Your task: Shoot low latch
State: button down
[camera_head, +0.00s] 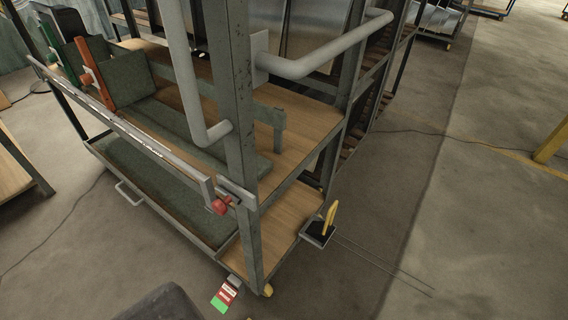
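A metal rack cart with wooden shelves fills the left and middle of the view. A red latch-like piece (221,206) sits at the near end of the long grey bar (140,137) along the cart's left side, by the corner post (240,120). Lower, at the cart's right foot, a yellow upright handle (330,217) stands on a small dark plate (318,233). I cannot tell for sure which of the two is the low latch, or whether either is open or shut.
Grey tubular handles (325,58) stick out from the cart's post. A red, white and green tag (224,295) hangs at the lower corner by a yellow caster (267,290). Thin rods or lines (385,268) extend over the floor. Open concrete floor (480,220) lies to the right.

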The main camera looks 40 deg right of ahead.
aim_at(219, 207)
jog(key=k+l, duration=0.2)
jog(key=k, duration=0.25)
jog(key=k+l, duration=0.2)
jog(key=k, duration=0.25)
jog(key=k+l+z, duration=0.1)
jog(key=k, duration=0.4)
jog(key=l, duration=0.1)
